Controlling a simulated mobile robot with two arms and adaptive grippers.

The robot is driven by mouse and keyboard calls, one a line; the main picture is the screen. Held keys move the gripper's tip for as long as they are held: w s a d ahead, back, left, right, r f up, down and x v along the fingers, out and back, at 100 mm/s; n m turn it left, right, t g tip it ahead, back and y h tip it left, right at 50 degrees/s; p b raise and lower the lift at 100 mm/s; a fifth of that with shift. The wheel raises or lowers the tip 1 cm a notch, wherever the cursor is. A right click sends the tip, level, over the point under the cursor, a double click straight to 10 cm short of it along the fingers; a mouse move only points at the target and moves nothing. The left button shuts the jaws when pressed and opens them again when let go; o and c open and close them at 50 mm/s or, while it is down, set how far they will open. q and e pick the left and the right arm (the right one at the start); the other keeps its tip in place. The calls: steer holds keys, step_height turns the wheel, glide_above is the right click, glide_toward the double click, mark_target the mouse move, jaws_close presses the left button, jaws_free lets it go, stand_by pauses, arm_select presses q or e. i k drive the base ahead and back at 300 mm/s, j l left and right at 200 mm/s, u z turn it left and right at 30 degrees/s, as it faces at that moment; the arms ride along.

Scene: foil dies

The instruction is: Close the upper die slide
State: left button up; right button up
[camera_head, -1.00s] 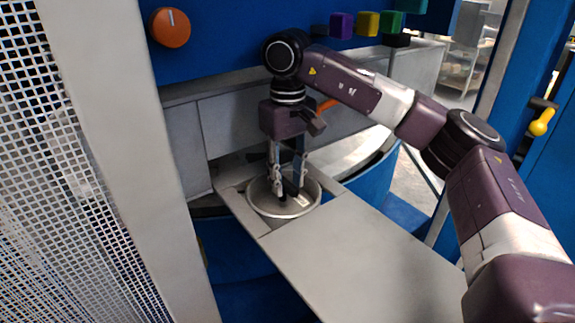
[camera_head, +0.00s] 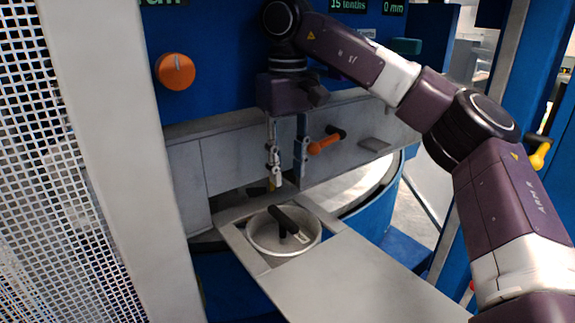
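A grey slide plate (camera_head: 345,275) sticks out of the blue press toward me. A round metal die pan (camera_head: 262,250) sits in its opening, with a black handle (camera_head: 290,221) and a small light label inside. My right gripper (camera_head: 288,182) points down above the pan. Its two fingers are apart with nothing between them, and its tips are above the handle, not touching it. Behind the fingers, an orange lever (camera_head: 325,142) with a black end sits on the grey front panel (camera_head: 235,155). My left gripper is not in view.
A white perforated guard (camera_head: 65,180) and a grey post (camera_head: 130,190) stand at the left. An orange knob (camera_head: 175,71) is on the blue panel. A yellow handle (camera_head: 540,155) is on a blue post at right. The plate's front part is bare.

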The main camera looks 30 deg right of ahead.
mark_target(346, 278)
steer(key=k+j, duration=0.45)
steer(key=k, duration=0.15)
steer(key=k+j, duration=0.4)
steer(key=k, duration=0.2)
steer(key=k+j, duration=0.45)
steer(key=k, duration=0.15)
